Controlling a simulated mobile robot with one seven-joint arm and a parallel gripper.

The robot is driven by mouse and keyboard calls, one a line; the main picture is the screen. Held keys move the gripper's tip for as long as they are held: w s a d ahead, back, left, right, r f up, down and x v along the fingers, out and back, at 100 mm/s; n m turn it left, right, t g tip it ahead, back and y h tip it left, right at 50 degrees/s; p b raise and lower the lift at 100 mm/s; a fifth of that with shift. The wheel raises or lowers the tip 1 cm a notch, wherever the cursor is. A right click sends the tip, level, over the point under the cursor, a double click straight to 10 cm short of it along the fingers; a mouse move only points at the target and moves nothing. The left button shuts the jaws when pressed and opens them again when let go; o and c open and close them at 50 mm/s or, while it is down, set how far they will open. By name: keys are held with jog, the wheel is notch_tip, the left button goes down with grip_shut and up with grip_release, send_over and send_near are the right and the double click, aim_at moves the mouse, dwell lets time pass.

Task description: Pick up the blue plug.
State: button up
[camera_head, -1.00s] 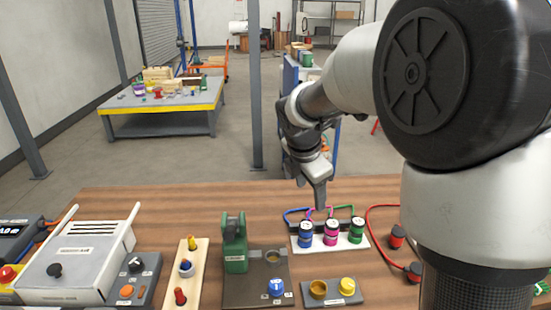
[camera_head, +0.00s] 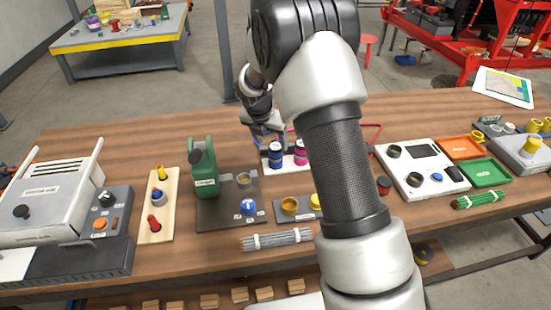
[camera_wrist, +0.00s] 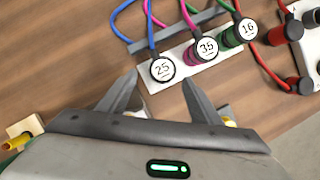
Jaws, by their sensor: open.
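The blue plug (camera_wrist: 162,70) has a white top marked 25 and a blue cable. It stands upright in a white holder strip (camera_wrist: 217,66), beside a magenta plug (camera_wrist: 204,50) marked 36 and a green plug (camera_wrist: 239,32) marked 16. In the head view the blue plug (camera_head: 276,157) stands left of the magenta one; my arm hides the green one. My gripper (camera_wrist: 160,78) is open and empty, its two fingertips appearing on either side of the blue plug in the wrist view. In the head view my gripper (camera_head: 268,135) is just above and behind it. Whether the fingers touch it, I cannot tell.
A green press-like device (camera_head: 203,170) on a dark plate stands to the left. A block with brass and yellow round parts (camera_head: 290,206) and a grey cable bundle (camera_head: 275,239) lie in front. Red plugs (camera_wrist: 278,57) stand right of the strip.

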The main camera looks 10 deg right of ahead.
aim_at(275, 147)
jog(key=x, duration=0.5)
jog(key=shift+w+d+f, duration=0.25)
jog(key=shift+w+d, duration=0.05)
jog(key=shift+d, duration=0.1)
jog(key=c, duration=1.3)
jog(key=shift+o, duration=0.2)
notch_tip(275, 147, up, 10)
jog(key=shift+r+p, duration=0.1)
jog(key=shift+p, duration=0.2)
